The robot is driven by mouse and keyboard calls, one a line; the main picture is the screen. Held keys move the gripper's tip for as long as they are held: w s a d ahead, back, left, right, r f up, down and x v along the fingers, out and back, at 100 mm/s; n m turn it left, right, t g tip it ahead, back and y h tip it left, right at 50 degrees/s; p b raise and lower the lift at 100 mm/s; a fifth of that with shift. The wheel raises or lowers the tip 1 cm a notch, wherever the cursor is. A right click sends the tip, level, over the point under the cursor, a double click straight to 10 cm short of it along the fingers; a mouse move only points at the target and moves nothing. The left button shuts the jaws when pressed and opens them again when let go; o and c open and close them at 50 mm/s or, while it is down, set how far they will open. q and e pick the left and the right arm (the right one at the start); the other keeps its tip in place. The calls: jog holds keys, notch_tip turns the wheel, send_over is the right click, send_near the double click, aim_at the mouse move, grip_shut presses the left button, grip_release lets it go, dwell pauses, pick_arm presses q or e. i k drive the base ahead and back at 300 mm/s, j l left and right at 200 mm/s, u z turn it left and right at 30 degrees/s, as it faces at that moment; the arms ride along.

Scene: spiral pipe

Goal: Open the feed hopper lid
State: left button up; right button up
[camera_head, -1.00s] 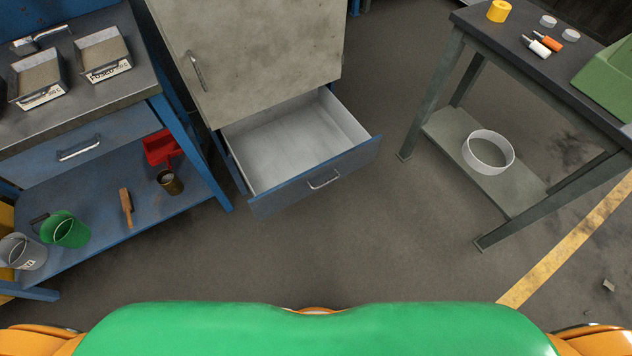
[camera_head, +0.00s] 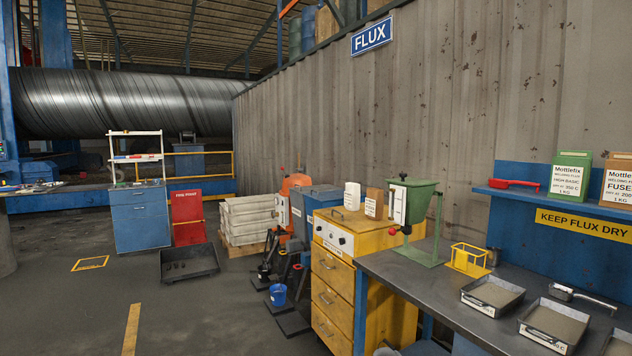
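A green hopper (camera_head: 421,201) stands on a green frame at the left end of the dark workbench (camera_head: 405,272). It has a flat-looking top, a white gauge strip on its left side and a red knob low on the left. A small dark knob shows at its top left. At this distance I cannot tell whether this top is a separate lid or how it is set. Neither of my grippers is in view.
A yellow drawer cabinet (camera_head: 333,295) stands left of the bench. A yellow wire basket (camera_head: 467,260) and trays of flux (camera_head: 492,297) are on the bench. Open floor (camera_head: 60,310) lies at the left.

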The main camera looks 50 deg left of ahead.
aim_at(412, 182)
jog(key=u, duration=1)
